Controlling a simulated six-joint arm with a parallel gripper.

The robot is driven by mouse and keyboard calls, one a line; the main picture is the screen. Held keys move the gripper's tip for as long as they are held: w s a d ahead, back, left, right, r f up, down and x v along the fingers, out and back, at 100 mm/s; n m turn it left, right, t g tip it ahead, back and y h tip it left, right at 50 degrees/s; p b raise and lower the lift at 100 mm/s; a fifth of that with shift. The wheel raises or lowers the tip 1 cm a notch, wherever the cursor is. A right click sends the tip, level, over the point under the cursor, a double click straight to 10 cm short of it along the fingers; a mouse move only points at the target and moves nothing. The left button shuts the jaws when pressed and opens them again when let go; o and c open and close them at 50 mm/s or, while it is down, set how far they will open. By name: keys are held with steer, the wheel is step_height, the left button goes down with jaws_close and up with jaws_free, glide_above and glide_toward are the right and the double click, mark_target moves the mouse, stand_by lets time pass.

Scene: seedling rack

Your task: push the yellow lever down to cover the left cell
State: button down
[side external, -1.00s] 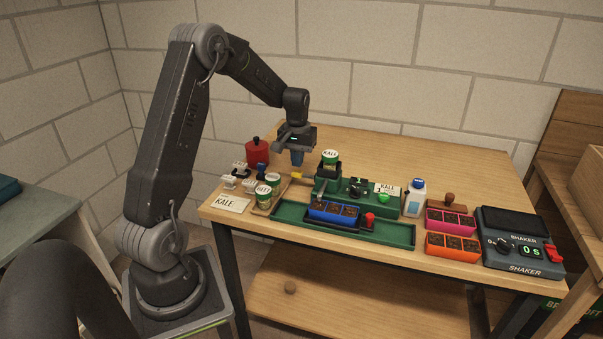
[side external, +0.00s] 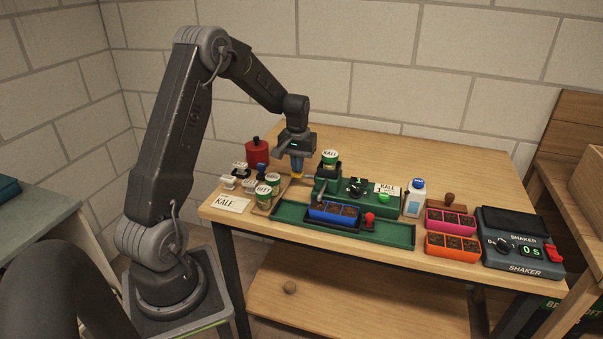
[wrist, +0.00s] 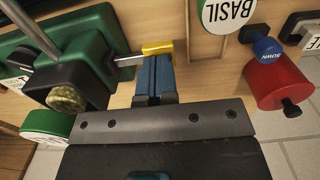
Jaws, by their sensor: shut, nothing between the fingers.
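The yellow lever (side external: 298,177) sticks out on a metal rod from the left side of the green machine (side external: 328,186). It also shows in the wrist view (wrist: 158,48). My gripper (side external: 297,170) is shut and empty, pointing down, its blue fingertips at the yellow tip; in the wrist view the fingers (wrist: 154,72) overlap its edge. I cannot tell whether they touch. The left cell (side external: 318,207) looks uncovered.
A red knob (side external: 370,219) is right of the blue tray. Pink and orange trays and a shaker stand further right.

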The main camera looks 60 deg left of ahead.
steer(key=shift+f, duration=1.15)
steer(key=shift+r, duration=3.8)
